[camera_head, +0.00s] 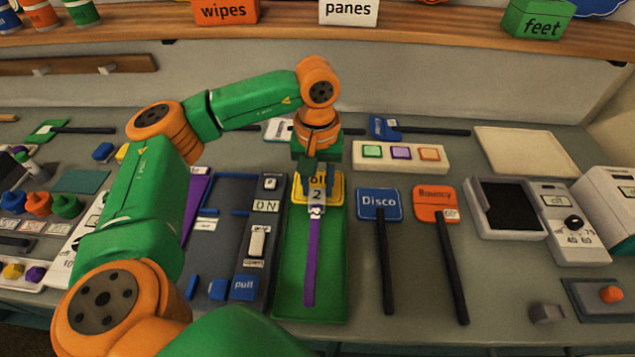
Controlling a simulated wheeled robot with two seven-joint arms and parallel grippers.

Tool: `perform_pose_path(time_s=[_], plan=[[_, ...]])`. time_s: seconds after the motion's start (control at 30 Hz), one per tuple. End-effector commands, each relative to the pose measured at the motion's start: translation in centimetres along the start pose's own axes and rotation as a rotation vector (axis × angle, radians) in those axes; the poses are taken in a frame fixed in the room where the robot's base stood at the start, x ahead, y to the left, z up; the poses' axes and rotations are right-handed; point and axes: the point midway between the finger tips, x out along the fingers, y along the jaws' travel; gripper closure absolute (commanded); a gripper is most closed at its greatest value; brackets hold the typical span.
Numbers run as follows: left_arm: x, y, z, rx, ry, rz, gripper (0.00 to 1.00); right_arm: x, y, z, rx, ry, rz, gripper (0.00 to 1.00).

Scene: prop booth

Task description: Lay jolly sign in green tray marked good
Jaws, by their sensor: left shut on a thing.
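The jolly sign (313,240) has a yellow plate, mostly covered by my gripper so only part of its lettering shows, a small white tag with a 2, and a long purple handle. It is over the green tray (334,290), its handle running along the tray toward the front; I cannot tell if it touches the tray floor. My left gripper (317,177) points down at the plate end and is shut on the sign. The tray's good mark is not visible. My right gripper is not in view.
A blue Disco sign (379,205) and an orange Bouncy sign (436,203) lie right of the tray. A grey panel with a switch (257,242) and a blue pull block (244,287) is close on its left. A panel of coloured buttons (385,164) stands behind the Disco sign.

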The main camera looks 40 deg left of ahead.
Motion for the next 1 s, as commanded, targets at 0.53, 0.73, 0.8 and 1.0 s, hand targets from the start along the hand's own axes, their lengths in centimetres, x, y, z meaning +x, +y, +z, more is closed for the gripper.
perform_pose_path(time_s=[0.53, 0.73, 0.8, 1.0], plan=[[0.6, -0.1, 0.1, 0.0, 0.0, 0.0, 1.0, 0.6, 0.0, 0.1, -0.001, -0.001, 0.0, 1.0], [1.4, -0.1, 0.1, -0.001, -0.001, 0.0, 1.0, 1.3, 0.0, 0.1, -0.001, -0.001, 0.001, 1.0], [1.7, -0.1, 0.1, -0.001, -0.001, 0.0, 1.0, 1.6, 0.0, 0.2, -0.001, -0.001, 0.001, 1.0], [1.8, -0.1, 0.1, -0.001, -0.001, 0.0, 1.0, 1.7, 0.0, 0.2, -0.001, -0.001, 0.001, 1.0]])
